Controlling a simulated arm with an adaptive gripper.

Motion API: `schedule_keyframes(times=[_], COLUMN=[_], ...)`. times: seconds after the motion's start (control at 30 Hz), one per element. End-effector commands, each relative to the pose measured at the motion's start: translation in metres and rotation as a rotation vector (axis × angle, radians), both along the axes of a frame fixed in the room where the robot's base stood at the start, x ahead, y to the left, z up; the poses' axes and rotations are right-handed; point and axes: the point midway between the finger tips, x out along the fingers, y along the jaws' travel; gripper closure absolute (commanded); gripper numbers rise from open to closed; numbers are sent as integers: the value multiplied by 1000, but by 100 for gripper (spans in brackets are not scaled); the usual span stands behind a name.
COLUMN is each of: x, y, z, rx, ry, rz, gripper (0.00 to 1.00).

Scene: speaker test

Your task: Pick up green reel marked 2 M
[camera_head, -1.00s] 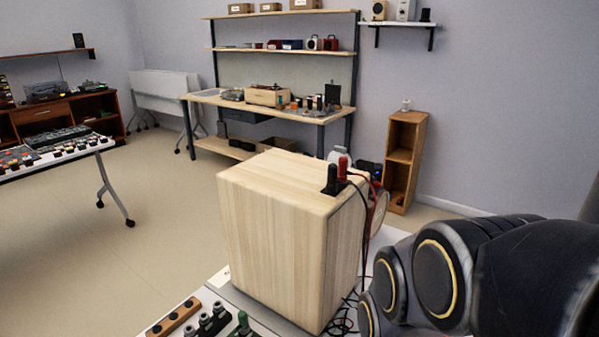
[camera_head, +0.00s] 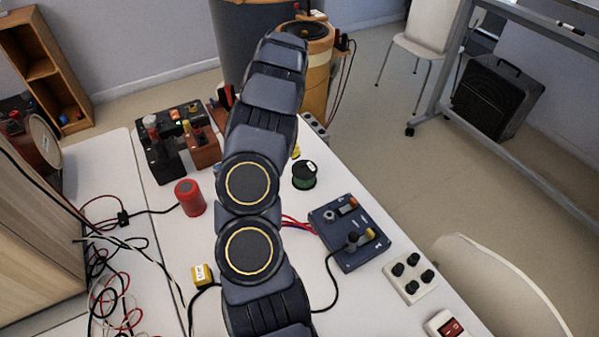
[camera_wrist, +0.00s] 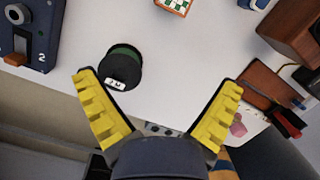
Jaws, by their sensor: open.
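The green reel (camera_head: 304,181) has a black top with a small white label and stands on the white table, right of my arm, in the head view. In the wrist view the reel (camera_wrist: 124,62) is above and close to the left finger, and its white label seems to read 2 M upside down. My gripper (camera_wrist: 160,82) is open, with two yellow ridged fingers spread wide and nothing between them. The reel appears beyond the fingertips, left of their middle. In the head view my arm hides most of the gripper.
A blue control box (camera_head: 349,232) with cables stands near the reel. A red cylinder (camera_head: 189,197), dark and brown devices (camera_head: 172,143) and a small yellow block (camera_head: 203,275) are left of my arm. A white block with black knobs (camera_head: 409,277) is at the right table edge.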

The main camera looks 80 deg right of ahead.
Motion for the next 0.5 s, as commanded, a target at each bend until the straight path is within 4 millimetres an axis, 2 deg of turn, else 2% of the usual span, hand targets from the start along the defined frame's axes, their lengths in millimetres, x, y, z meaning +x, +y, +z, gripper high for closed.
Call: schedule_keyframes(times=[0.03,0.1,0.2,0.3,0.5], x=[-25,-50,-71,-78,-75], y=[-15,-27,-36,-39,-34], z=[-15,-27,-37,-44,-65], rx=[-2,-8,-11,-14,-9], ry=[23,43,61,67,68], rz=[-74,-147,-207,-227,-223], gripper=[5,5,5,5,5])
